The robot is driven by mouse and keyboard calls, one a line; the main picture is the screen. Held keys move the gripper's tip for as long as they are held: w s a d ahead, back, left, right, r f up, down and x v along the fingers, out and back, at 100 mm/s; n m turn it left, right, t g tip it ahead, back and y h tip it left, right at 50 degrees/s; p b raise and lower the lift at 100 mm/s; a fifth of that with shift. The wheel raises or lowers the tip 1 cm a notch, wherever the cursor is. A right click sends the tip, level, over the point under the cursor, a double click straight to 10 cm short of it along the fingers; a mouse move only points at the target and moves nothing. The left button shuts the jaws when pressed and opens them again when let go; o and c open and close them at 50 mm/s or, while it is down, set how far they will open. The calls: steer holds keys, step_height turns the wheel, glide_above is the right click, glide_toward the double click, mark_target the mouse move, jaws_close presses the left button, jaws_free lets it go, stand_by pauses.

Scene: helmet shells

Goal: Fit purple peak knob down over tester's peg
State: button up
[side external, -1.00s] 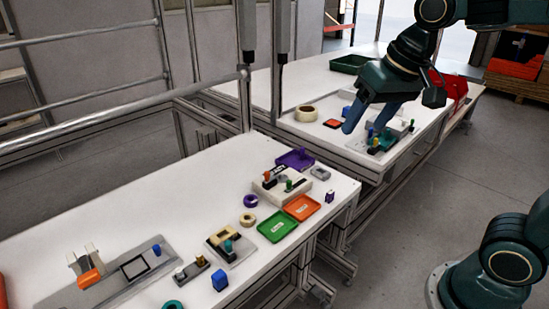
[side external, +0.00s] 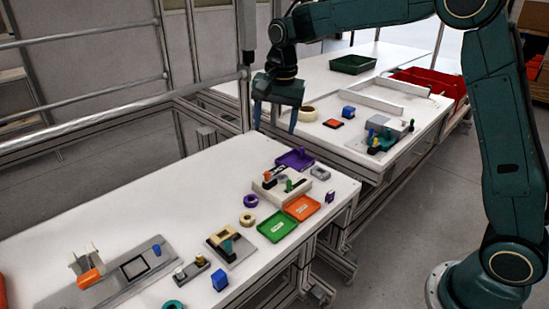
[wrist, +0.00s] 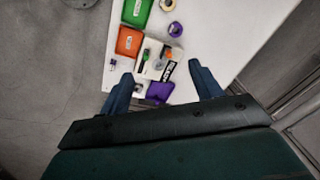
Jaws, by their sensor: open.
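My gripper (side external: 275,118) is open and empty, high above the far end of the near table. Its two spread fingers also show in the wrist view (wrist: 161,73). A small upright purple piece (side external: 330,196), probably the peak knob, stands near the table's right edge; it is tiny in the wrist view (wrist: 112,62). The tester appears to be the white block (side external: 267,193) with an orange-topped and a green upright part; it also shows in the wrist view (wrist: 152,70). I cannot tell which upright is the peg. My gripper touches none of these.
A purple tray (side external: 295,159) lies behind the tester, with a grey piece (side external: 320,173) beside it. Orange (side external: 302,208) and green (side external: 277,227) trays lie in front. A purple ring (side external: 250,201) is at the left. A metal post (side external: 245,70) rises close to my gripper.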

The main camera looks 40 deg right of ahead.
steer(key=w+a+f+m+g, duration=0.1)
steer(key=w+f+m, duration=0.3)
steer(key=w+f, duration=0.5)
step_height(320, 180, down, 4)
steer(key=shift+w+f+g, duration=0.15)
steer(key=shift+f+g, duration=0.1)
steer(key=shift+g, duration=0.05)
glide_above(251, 195)
steer(key=shift+s+a+f, duration=0.15)
steer(key=shift+f, duration=1.3)
steer(key=shift+s+a+f, duration=0.1)
steer(key=shift+s+f, duration=0.05)
steer(key=shift+f, duration=1.25)
steer(key=shift+s+a+f, duration=0.15)
steer(key=shift+f, duration=1.3)
steer(key=shift+s+f, duration=0.1)
steer(key=shift+f, duration=2.5)
steer(key=c, duration=1)
